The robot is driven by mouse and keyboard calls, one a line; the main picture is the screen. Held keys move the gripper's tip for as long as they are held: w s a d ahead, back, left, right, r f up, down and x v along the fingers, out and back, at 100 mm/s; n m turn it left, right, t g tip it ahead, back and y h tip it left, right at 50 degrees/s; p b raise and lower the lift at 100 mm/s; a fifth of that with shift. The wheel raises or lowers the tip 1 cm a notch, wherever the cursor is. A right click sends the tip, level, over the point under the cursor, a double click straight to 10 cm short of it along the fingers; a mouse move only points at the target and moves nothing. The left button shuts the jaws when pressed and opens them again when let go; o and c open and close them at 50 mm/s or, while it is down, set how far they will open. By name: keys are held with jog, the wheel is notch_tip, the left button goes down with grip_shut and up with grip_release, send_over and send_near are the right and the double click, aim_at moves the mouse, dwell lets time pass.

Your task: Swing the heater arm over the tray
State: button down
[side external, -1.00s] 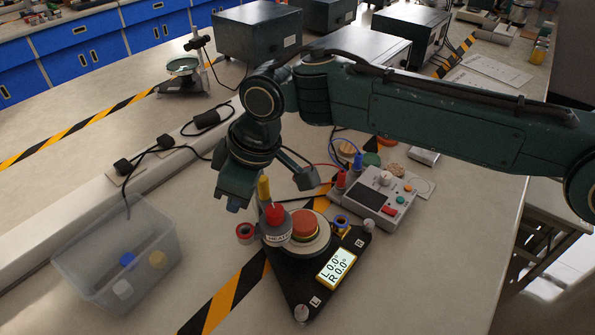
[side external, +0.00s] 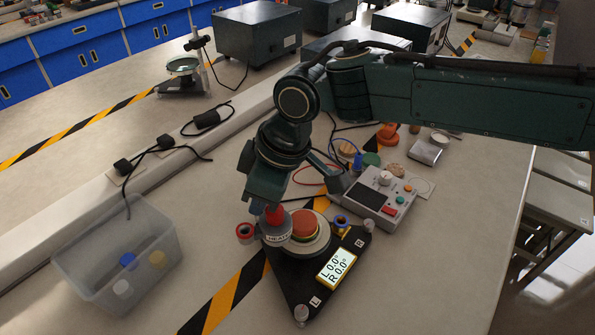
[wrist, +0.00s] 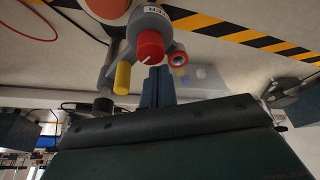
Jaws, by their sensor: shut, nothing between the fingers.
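The grey heater head (side external: 274,236), labelled "HEATER" and topped by a red knob (side external: 273,214), sits at the left of a round pale holder with an orange-red disc (side external: 304,224). I cannot tell for sure which part is the tray. In the wrist view the heater (wrist: 150,22) and its red knob (wrist: 150,45) are near the top, with a yellow peg (wrist: 122,78) beside them. My gripper (wrist: 160,72) is shut and empty, its fingertips close to the red knob and right of the peg. In the side view my gripper (side external: 258,202) hides the peg; contact is unclear.
The black triangular base (side external: 300,280) has a lit display (side external: 337,268) reading L 0.0°, R 0.0°. A red ring (side external: 245,233) lies left of the heater. A control box (side external: 375,197) stands behind right, a clear bin (side external: 120,255) at left.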

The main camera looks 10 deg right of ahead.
jog(key=shift+d, duration=0.15)
jog(key=shift+d+n, duration=0.2)
jog(key=shift+n, duration=0.1)
jog(key=shift+d, duration=0.15)
jog(key=shift+w+d+n+g, duration=0.2)
jog(key=shift+d+n+g, duration=0.05)
jog(key=shift+d+n, duration=0.35)
jog(key=shift+w+d+n+g, duration=0.25)
jog(key=shift+d+n, duration=0.2)
jog(key=shift+n, duration=0.2)
jog(key=shift+w+d+n+g, duration=0.2)
jog(key=shift+d+n, duration=0.35)
jog(key=shift+n, duration=0.1)
jog(key=shift+w+d, duration=0.35)
jog(key=shift+d, duration=0.25)
jog(key=v, duration=1.2)
